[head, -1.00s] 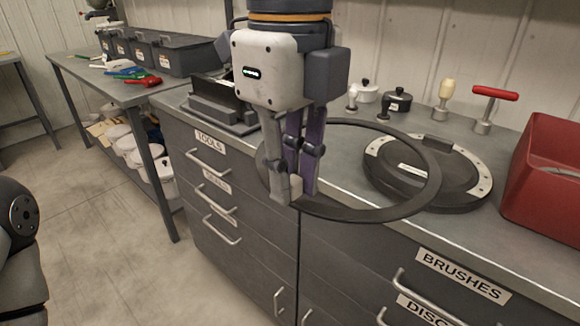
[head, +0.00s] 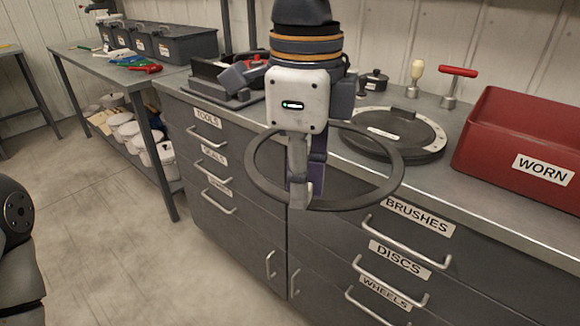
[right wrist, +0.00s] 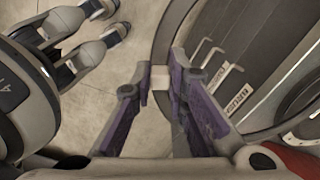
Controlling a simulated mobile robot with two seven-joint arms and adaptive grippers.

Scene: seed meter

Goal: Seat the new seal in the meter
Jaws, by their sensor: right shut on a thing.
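The new seal, a large thin dark ring (head: 386,190), is held in the air in front of the bench edge. My right gripper (head: 305,192) is shut on its near left part. In the right wrist view, the fingers (right wrist: 161,82) close on a small pale block at the ring's band (right wrist: 160,52). The meter (head: 425,152), a round dark body with a pale, holed rim, lies on the bench behind the seal. The seal's far right part overlaps the meter in the picture, but the two look apart. My left gripper is not seen.
A red WORN bin (head: 490,125) stands right of the meter. A red-handled tool (head: 457,73), a cream-knobbed tool (head: 416,72) and a dark pot (head: 375,80) stand behind it. A dark fixture (head: 222,90) stands at the bench's left. Labelled drawers (head: 415,220) with protruding handles lie below.

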